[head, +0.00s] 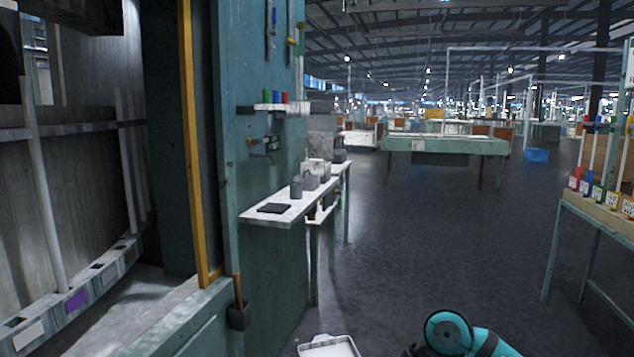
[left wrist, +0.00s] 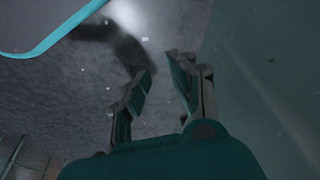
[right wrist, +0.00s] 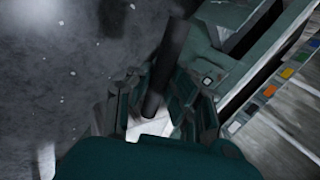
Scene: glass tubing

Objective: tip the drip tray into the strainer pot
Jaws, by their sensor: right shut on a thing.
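The drip tray, a white shallow tray (head: 328,348), shows at the bottom edge of the head view, partly cut off. My right arm is beside it on the right. In the right wrist view my right gripper (right wrist: 152,105) is shut around a dark bar (right wrist: 168,62), apparently the tray's handle, with a white surface (right wrist: 150,128) between the fingers. My left gripper (left wrist: 160,75) is open and empty in the left wrist view; it is not in the head view. I cannot tell the strainer pot for certain; a grey cylinder (head: 296,187) stands on the white shelf (head: 260,217).
A dark flat pad (head: 274,208) and grey blocks (head: 313,176) are also on the shelf. A dark holder (head: 239,316) with a stick hangs on the teal machine at left. A bench (head: 600,212) stands at right. Open floor (head: 430,240) lies between.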

